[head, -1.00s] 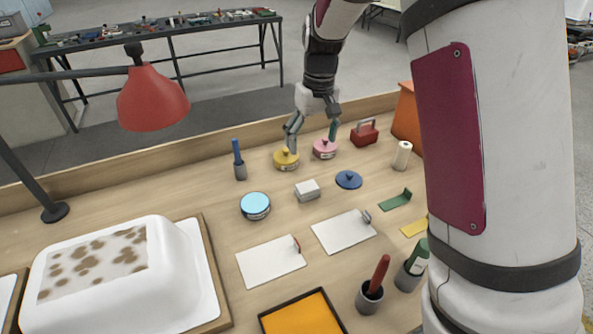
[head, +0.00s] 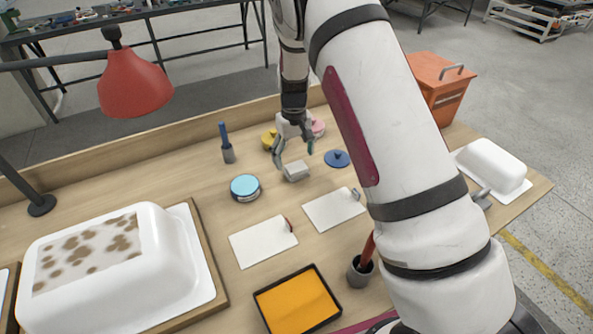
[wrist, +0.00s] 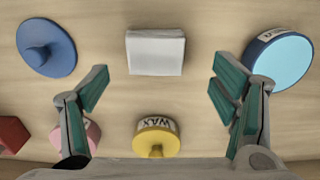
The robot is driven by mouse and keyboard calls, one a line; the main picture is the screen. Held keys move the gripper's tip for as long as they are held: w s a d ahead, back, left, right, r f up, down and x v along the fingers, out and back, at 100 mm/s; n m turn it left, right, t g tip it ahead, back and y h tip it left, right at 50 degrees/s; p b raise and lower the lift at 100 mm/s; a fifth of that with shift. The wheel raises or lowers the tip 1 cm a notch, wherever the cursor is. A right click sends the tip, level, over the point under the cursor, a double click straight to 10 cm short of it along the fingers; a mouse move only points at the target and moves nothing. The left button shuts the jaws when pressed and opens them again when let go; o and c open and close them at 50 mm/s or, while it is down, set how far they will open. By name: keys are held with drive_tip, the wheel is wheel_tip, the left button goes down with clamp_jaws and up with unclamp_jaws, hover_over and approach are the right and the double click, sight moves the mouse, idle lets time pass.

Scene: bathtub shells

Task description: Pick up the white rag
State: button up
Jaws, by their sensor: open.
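The white rag (head: 296,171) is a small folded block lying on the wooden table, near the middle of the head view. In the wrist view the rag (wrist: 155,52) lies flat and whole, centred between the fingers but beyond their tips. My gripper (head: 294,156) is open and empty, just behind and above the rag in the head view. In the wrist view my gripper (wrist: 156,78) has its two fingers spread wide, one on each side of the rag's width. Nothing is between the pads, and the gripper does not touch the rag.
A blue lid (wrist: 46,46) and a light-blue tin (wrist: 279,60) flank the rag. A yellow wax tin (wrist: 156,137) and a pink tin (wrist: 85,133) lie on the gripper's side. White cards (head: 263,242), an orange tray (head: 297,300) and a white tub shell (head: 110,268) stand nearer.

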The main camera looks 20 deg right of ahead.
sight(296, 166)
drive_tip(key=f, duration=0.4)
drive_tip(key=shift+s+d+p, duration=0.15)
drive_tip(key=shift+d+p, duration=0.15)
drive_tip(key=shift+p, duration=0.05)
drive_tip(key=shift+f, duration=0.65)
drive_tip(key=c, duration=1.2)
